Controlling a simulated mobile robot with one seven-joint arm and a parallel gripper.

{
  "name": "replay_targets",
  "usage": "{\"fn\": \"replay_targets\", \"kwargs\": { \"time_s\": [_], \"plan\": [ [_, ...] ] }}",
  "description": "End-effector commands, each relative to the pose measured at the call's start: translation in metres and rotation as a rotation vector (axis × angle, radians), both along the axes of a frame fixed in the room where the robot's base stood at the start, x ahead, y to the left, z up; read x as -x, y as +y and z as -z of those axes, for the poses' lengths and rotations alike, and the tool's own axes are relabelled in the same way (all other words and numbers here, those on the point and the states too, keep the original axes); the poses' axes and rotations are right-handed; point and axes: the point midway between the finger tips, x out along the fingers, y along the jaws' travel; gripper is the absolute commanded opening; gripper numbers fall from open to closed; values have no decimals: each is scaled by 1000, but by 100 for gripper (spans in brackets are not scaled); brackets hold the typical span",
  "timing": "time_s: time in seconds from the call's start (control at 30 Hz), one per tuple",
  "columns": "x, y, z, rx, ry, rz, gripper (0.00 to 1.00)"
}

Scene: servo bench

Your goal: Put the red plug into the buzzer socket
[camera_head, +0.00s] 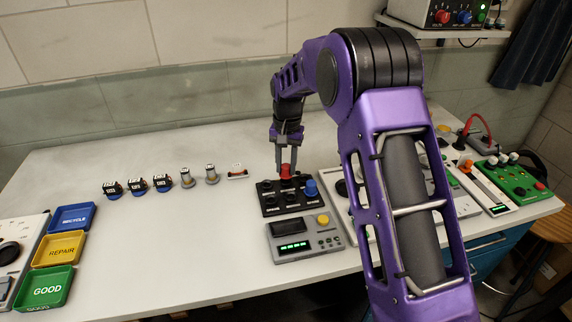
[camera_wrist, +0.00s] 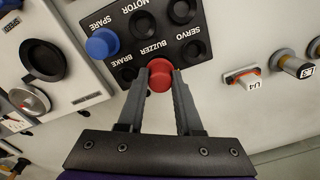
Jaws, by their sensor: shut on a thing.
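The red plug (camera_head: 286,171) is between the fingers of my gripper (camera_head: 287,165), which is shut on it. The plug is upright over the middle of the back row of the black socket panel (camera_head: 287,209). In the wrist view, the red plug (camera_wrist: 159,78) covers the spot by the BUZZER label, between the sockets by SERVO and BRAKE, with my gripper's fingertips (camera_wrist: 160,70) on either side. The buzzer socket is hidden under the plug. I cannot tell whether the plug is seated or just above it.
A blue plug (camera_head: 310,188) stands in the spare socket. A grey box (camera_head: 304,237) with a green display and yellow button sits in front of the panel. Servos and small parts stand left of it. Blue, yellow and green trays (camera_head: 45,287) are far left. The middle-left table is clear.

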Motion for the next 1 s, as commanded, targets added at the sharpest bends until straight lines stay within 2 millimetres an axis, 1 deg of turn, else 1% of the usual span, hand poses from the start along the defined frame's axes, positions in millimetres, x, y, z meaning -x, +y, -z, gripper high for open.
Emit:
{"fn": "replay_targets", "kwargs": {
  "time_s": [0.5, 1.0],
  "plan": [
    [0, 0, 0, 0, 0, 0, 0],
    [0, 0, 6, 0, 0, 0, 0]
  ]
}}
